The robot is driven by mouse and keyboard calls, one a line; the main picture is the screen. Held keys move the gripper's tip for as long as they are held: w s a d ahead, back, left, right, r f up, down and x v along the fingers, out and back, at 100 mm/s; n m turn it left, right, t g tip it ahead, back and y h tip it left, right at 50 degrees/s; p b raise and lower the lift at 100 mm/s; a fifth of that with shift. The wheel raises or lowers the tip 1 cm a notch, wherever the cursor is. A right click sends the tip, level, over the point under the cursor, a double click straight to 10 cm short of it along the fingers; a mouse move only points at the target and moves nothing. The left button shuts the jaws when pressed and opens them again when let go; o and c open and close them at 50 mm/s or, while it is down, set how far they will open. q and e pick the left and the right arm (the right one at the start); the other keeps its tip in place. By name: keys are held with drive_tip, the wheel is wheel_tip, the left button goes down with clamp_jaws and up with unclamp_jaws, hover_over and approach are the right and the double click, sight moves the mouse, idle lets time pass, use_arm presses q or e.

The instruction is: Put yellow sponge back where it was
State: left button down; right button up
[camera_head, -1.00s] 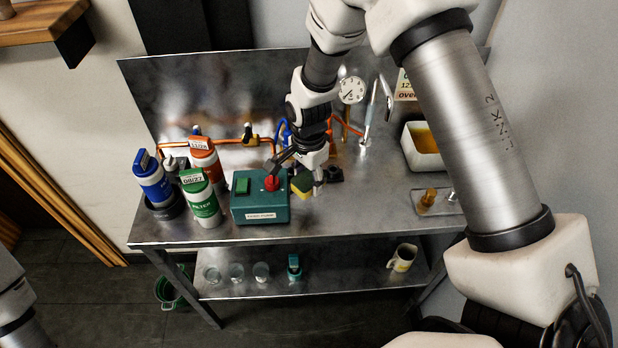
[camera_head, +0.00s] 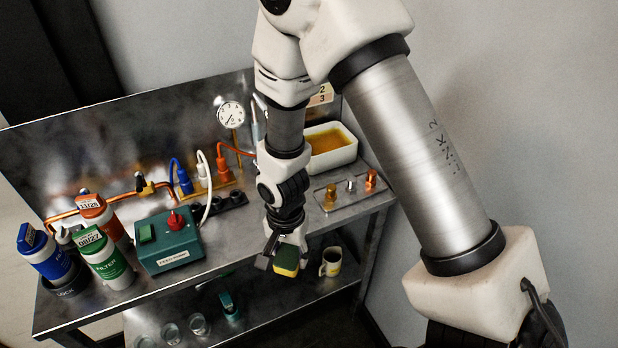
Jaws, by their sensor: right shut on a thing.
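The yellow sponge (camera_head: 285,265), with a dark green side, is between the fingers of my right gripper (camera_head: 284,258). My right gripper is shut on it and points down near the front edge of the metal bench (camera_head: 235,244). The sponge appears in front of that edge in the picture; I cannot tell its exact height. Part of the sponge is hidden by the fingers. My left gripper is out of view.
A teal box (camera_head: 172,244) with a red knob stands left. Filter bottles (camera_head: 106,262) stand further left. A white tub (camera_head: 329,148) of amber liquid and a metal plate with small fittings (camera_head: 350,190) are right. A mug (camera_head: 331,262) and glasses (camera_head: 171,334) are on the lower shelf.

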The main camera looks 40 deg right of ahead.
drive_tip(key=shift+s+d+f+b, duration=0.1)
drive_tip(key=shift+s+f+b, duration=0.15)
drive_tip(key=shift+s+b, duration=0.1)
drive_tip(key=shift+w+d, duration=0.2)
drive_tip(key=shift+w, duration=0.45)
drive_tip(key=shift+w+d, duration=0.2)
drive_tip(key=shift+w, duration=0.4)
drive_tip(key=w+d+p, duration=0.1)
drive_tip(key=w+d, duration=0.1)
drive_tip(key=w, duration=0.2)
drive_tip(key=w+d+p, duration=0.1)
drive_tip(key=w+d, duration=0.2)
drive_tip(key=w+d+f+p, duration=0.1)
drive_tip(key=w+d+p, duration=0.1)
drive_tip(key=w, duration=0.2)
drive_tip(key=shift+w+d, duration=0.3)
drive_tip(key=shift+w+d+f, duration=0.1)
drive_tip(key=shift+w+f, duration=0.05)
drive_tip(key=shift+f, duration=0.2)
wheel_tip(320, 180, down, 3)
drive_tip(key=shift+r+p, duration=0.2)
drive_tip(key=shift+p, duration=0.55)
drive_tip(key=shift+f, duration=0.4)
drive_tip(key=o, duration=1.2)
drive_tip(key=shift+r, duration=0.15)
